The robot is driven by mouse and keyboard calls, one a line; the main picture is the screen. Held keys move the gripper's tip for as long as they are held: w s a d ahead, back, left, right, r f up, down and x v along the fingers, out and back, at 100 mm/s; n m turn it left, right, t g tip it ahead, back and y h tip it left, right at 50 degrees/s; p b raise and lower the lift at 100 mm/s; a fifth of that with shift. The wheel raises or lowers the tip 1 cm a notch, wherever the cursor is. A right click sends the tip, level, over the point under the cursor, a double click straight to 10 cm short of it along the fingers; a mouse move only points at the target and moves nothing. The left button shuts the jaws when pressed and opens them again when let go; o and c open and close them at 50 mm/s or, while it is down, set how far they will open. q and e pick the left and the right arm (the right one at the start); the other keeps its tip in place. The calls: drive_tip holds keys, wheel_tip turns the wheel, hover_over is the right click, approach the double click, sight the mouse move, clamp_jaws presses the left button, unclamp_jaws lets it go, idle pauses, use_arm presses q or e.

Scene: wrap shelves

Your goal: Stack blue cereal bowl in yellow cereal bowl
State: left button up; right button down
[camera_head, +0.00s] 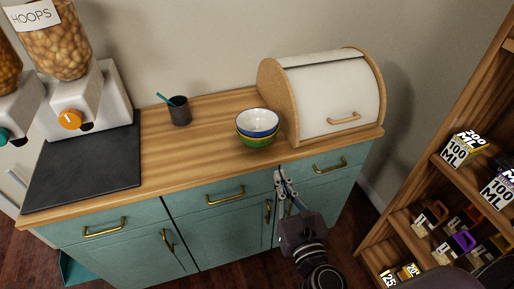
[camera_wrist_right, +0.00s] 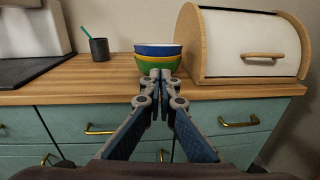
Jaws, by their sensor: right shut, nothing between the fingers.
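A stack of bowls stands on the wooden counter, left of the bread box. The blue bowl (camera_head: 258,120) is on top, with a white inside; it also shows in the right wrist view (camera_wrist_right: 158,49). A yellow bowl (camera_head: 243,136) shows as a thin band under it, also in the right wrist view (camera_wrist_right: 158,58). A green bowl (camera_head: 256,143) is at the bottom. My right gripper (camera_head: 280,174) is shut and empty, in front of the counter and apart from the bowls. In the right wrist view its fingertips (camera_wrist_right: 160,74) overlap the green bowl. My left gripper is not in view.
A bread box (camera_head: 333,92) stands right of the bowls. A dark cup (camera_head: 179,112) with a teal stick stands left of them. A cereal dispenser (camera_head: 95,95) and black mat (camera_head: 85,172) are farther left. A wooden shelf (camera_head: 400,207) with boxes stands at right.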

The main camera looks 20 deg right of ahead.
drive_tip(key=r, duration=0.1)
drive_tip(key=p, duration=0.2)
approach(263, 132)
drive_tip(key=w+p, duration=0.1)
drive_tip(key=w, duration=0.5)
drive_tip(key=shift+d+p, duration=0.2)
drive_tip(key=shift+p, duration=0.1)
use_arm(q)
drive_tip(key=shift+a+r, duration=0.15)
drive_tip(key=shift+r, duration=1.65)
use_arm(e)
drive_tip(key=shift+w+f, duration=0.15)
drive_tip(key=shift+w, duration=0.4)
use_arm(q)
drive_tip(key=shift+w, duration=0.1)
use_arm(e)
drive_tip(key=shift+w, duration=0.75)
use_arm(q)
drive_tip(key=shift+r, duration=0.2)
use_arm(e)
drive_tip(key=shift+w+d, duration=0.1)
drive_tip(key=shift+w, duration=0.3)
drive_tip(key=shift+s, duration=0.1)
